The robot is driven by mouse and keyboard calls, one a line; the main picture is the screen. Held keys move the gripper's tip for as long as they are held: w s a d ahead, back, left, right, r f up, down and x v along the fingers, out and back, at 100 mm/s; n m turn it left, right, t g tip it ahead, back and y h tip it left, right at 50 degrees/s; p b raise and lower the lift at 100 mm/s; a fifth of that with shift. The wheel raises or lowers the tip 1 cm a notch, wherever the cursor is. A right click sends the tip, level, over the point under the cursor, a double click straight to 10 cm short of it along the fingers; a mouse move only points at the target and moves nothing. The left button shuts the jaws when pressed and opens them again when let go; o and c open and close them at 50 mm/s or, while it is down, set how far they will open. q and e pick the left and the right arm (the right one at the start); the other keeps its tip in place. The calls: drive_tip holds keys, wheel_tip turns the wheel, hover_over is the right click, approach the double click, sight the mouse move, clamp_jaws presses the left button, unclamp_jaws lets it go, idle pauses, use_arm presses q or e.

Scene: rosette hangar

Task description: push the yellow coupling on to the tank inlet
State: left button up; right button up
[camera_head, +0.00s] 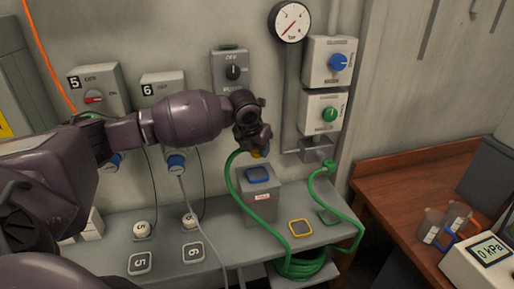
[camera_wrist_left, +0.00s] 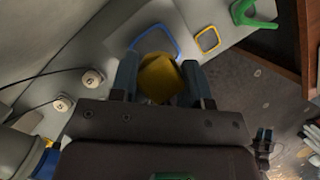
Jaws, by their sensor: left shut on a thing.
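My left gripper (camera_head: 254,142) is shut on the yellow coupling (camera_head: 259,153), in front of the wall and above a grey box. In the left wrist view the yellow coupling (camera_wrist_left: 158,79) sits between the two fingers of my left gripper (camera_wrist_left: 160,88). A green hose (camera_head: 231,180) runs from beside the coupling down to a coil below the shelf. The grey box (camera_head: 262,207), perhaps the tank, has a red and white label and a blue frame (camera_head: 258,174) at its top. I cannot make out the tank inlet.
A grey shelf (camera_head: 225,252) runs along the wall, with a yellow frame (camera_head: 301,227) on it. Switch boxes and a pressure gauge (camera_head: 289,22) are on the wall. A green fitting (camera_head: 328,167) joins a hose at right. A wooden bench (camera_head: 392,190) stands at far right.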

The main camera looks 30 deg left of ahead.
sight(259, 171)
use_arm(q)
drive_tip(key=shift+f, duration=0.15)
drive_tip(key=shift+f, duration=2.75)
drive_tip(key=shift+f, duration=0.55)
drive_tip(key=o, duration=1)
drive_tip(key=shift+c, duration=0.2)
drive_tip(key=shift+r, duration=0.1)
drive_tip(key=v, duration=1)
drive_tip(key=shift+s+r+b, duration=0.2)
drive_tip(key=shift+r+b, duration=0.1)
drive_tip(key=shift+b, duration=0.1)
